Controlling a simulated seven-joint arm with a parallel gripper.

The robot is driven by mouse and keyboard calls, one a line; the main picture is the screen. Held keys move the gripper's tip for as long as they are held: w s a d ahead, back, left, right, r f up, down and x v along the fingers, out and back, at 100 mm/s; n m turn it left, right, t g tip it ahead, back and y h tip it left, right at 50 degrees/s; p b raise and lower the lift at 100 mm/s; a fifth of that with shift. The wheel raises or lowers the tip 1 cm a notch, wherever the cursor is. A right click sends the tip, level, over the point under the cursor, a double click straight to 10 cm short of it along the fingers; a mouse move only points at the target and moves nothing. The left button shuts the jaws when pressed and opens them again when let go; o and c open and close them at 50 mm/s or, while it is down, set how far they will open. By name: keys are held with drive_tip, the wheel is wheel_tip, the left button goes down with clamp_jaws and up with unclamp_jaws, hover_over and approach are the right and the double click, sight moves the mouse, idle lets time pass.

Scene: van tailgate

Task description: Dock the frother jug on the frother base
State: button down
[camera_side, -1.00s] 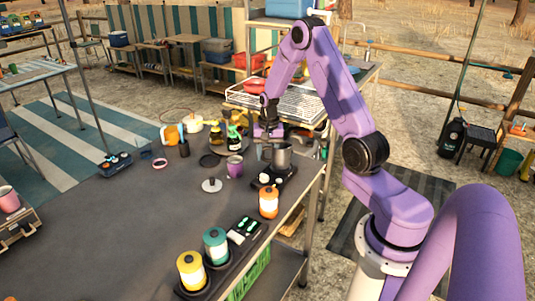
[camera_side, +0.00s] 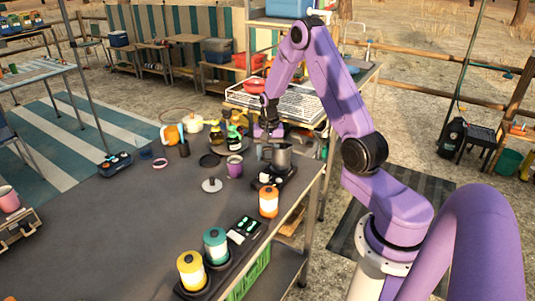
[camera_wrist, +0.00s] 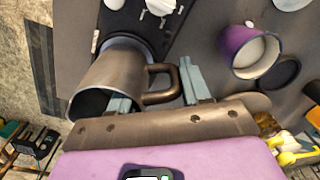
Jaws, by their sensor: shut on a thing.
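The frother jug (camera_side: 282,158) is a grey metal jug, upright at the right edge of the dark table. In the wrist view the jug (camera_wrist: 105,85) has its brown handle (camera_wrist: 163,69) between the fingers of my gripper (camera_wrist: 158,90), which is shut on it. In the side view my gripper (camera_side: 266,146) is at the jug's left. The frother base (camera_side: 266,180) is a black unit with pale controls under and in front of the jug. Its controls and dark round seat (camera_wrist: 134,40) show beside the jug's bottom. I cannot tell whether the jug touches the seat.
A purple mug (camera_side: 235,167) stands close left of the jug. A grey lid with a knob (camera_side: 212,185) lies nearer. An orange canister (camera_side: 268,203) stands in front of the base. Dark bottles (camera_side: 233,137) stand behind. The table's left middle is mostly clear.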

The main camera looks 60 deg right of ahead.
drive_tip(key=shift+f, duration=0.55)
drive_tip(key=c, duration=0.8)
unclamp_jaws()
drive_tip(key=shift+r, duration=0.1)
drive_tip(key=shift+s+d+r, duration=0.1)
drive_tip(key=shift+s+r, duration=0.05)
drive_tip(key=shift+r, duration=5.25)
